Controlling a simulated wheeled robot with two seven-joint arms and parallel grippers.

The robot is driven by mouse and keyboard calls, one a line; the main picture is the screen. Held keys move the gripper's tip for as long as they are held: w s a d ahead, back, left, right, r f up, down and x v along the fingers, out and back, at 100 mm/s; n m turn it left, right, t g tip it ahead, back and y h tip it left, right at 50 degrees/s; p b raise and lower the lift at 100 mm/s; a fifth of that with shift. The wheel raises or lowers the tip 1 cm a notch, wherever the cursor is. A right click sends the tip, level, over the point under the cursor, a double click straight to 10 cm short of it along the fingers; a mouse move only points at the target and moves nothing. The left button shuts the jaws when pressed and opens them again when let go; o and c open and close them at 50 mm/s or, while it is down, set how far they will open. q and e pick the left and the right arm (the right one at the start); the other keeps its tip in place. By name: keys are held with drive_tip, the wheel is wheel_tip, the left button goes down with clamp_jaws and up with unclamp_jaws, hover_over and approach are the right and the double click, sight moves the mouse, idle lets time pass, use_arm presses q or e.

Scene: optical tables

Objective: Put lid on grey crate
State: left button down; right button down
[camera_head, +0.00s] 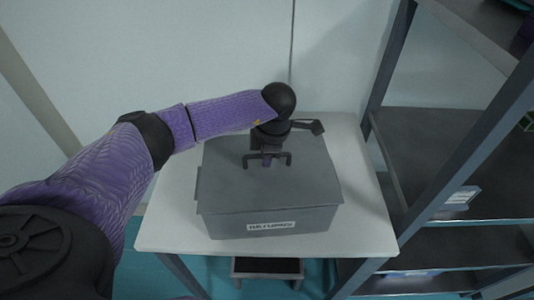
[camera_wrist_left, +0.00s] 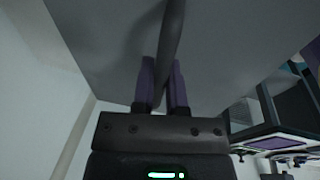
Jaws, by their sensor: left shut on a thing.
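The grey crate (camera_head: 290,221) stands on a small white table and has a label on its front wall. The grey lid (camera_head: 238,190) lies over the crate's top and looks roughly lined up with the rim; I cannot tell whether it is fully seated. My left gripper (camera_head: 267,160) is shut on the lid's dark handle (camera_head: 286,159) at the middle of the lid. In the left wrist view my left gripper (camera_wrist_left: 165,92) has its purple fingers around the dark handle bar (camera_wrist_left: 172,40), with the lid's grey surface (camera_wrist_left: 240,40) behind. My right gripper is not in view.
The white table (camera_head: 365,225) has free room around the crate, mostly at its right. A dark metal shelf rack (camera_head: 440,150) stands close on the right. A pale wall (camera_head: 180,50) is behind the table. A dark step or stool (camera_head: 267,268) shows below the table's front.

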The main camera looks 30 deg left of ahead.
use_arm(q)
drive_tip(key=shift+f+b, duration=0.3)
drive_tip(key=shift+f, duration=0.2)
idle(0.3)
drive_tip(key=c, duration=0.6)
unclamp_jaws()
drive_tip(key=r, duration=0.3)
drive_tip(key=d+r, duration=0.1)
drive_tip(key=r, duration=0.2)
drive_tip(key=r+p, duration=0.1)
drive_tip(key=r, duration=0.3)
drive_tip(key=shift+s+d, duration=0.25)
drive_tip(key=shift+d, duration=0.05)
drive_tip(key=shift+f, duration=0.1)
